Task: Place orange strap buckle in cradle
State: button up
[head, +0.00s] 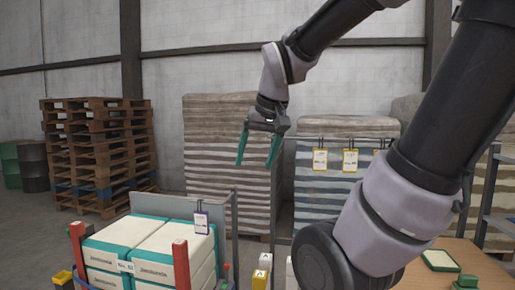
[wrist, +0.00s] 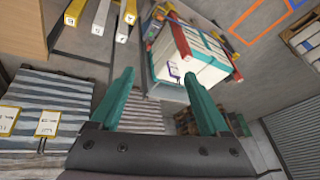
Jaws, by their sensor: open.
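My gripper (head: 258,162) hangs in the air in the middle of the head view, with its green fingers apart and pointing down. In the wrist view my gripper (wrist: 160,82) shows two spread fingers with nothing between them. I cannot make out an orange strap buckle in either view. I cannot pick out a cradle with certainty either. Small green pieces (head: 466,281) lie on the wooden table at the lower right, beside a pale green-edged tray (head: 440,260).
A cart of white-and-teal sacks (head: 172,242) with red posts (head: 181,263) stands below left of my gripper; the sacks also show in the wrist view (wrist: 192,62). Striped sack stacks (head: 228,150) stand behind. Pallets (head: 98,150) are at left. Yellow and white posts (head: 259,279) stand low centre.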

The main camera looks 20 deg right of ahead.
jog(key=s+r+m+t, duration=0.1)
jog(key=s+r+t+y, duration=0.1)
jog(key=s, duration=0.1)
jog(key=shift+a+r+m, duration=0.4)
